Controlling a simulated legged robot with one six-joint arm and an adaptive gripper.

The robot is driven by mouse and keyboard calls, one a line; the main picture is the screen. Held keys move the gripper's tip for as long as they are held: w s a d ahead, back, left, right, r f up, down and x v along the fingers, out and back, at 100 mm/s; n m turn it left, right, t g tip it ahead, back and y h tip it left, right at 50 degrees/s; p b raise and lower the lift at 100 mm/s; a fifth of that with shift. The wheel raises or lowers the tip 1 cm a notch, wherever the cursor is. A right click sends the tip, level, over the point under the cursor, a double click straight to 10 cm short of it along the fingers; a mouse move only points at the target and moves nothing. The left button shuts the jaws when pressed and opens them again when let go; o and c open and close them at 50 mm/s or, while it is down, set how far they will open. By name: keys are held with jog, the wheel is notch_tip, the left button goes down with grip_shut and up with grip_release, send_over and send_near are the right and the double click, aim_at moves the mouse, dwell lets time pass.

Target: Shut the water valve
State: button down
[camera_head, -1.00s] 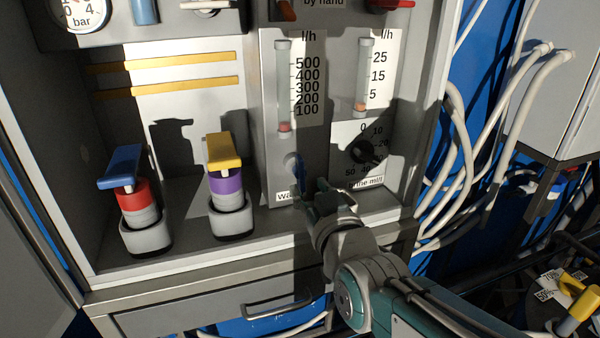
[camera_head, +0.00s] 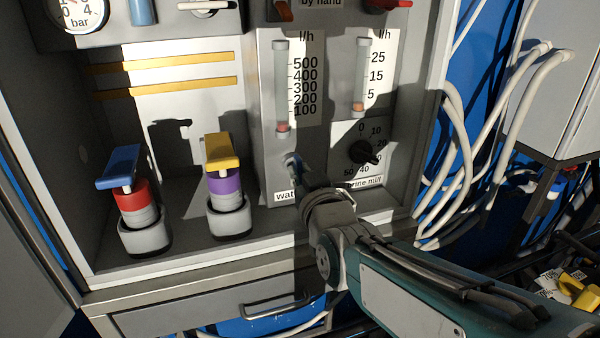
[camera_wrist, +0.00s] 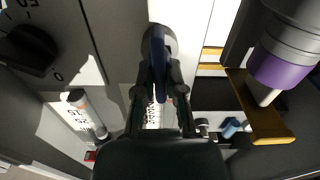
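The water valve (camera_head: 291,165) sits below the l/h flow tube with the 100 to 500 scale, above a partly hidden label. In the wrist view, its upright blue handle (camera_wrist: 158,62) lies between the two dark fingers of my gripper (camera_wrist: 160,78). One finger is close on each side. I cannot tell whether both touch the handle. In the head view, my gripper (camera_head: 305,182) is at the valve and hides most of the handle.
A dark dial knob (camera_head: 363,152) is just right of the valve. To the left stand a blue-handled valve with a red band (camera_head: 132,198) and a yellow-handled valve with a purple band (camera_head: 226,187). White hoses (camera_head: 450,170) hang at the right. A drawer handle (camera_head: 273,310) is below.

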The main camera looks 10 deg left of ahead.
jog(key=shift+m, duration=0.3)
jog(key=m, duration=0.4)
jog(key=shift+d, duration=0.1)
jog(key=m, duration=0.4)
jog(key=shift+w+d+f+m, duration=0.1)
jog(key=shift+m, duration=0.2)
jog(key=m, duration=0.5)
jog(key=shift+f, duration=0.15)
jog(key=shift+d+f+m, duration=0.1)
jog(key=shift+f+m, duration=0.1)
jog(key=shift+m, duration=2)
jog(key=shift+f, duration=0.1)
jog(key=c, duration=0.8)
grip_release()
jog(key=shift+o, duration=0.4)
jog(key=shift+w, duration=0.1)
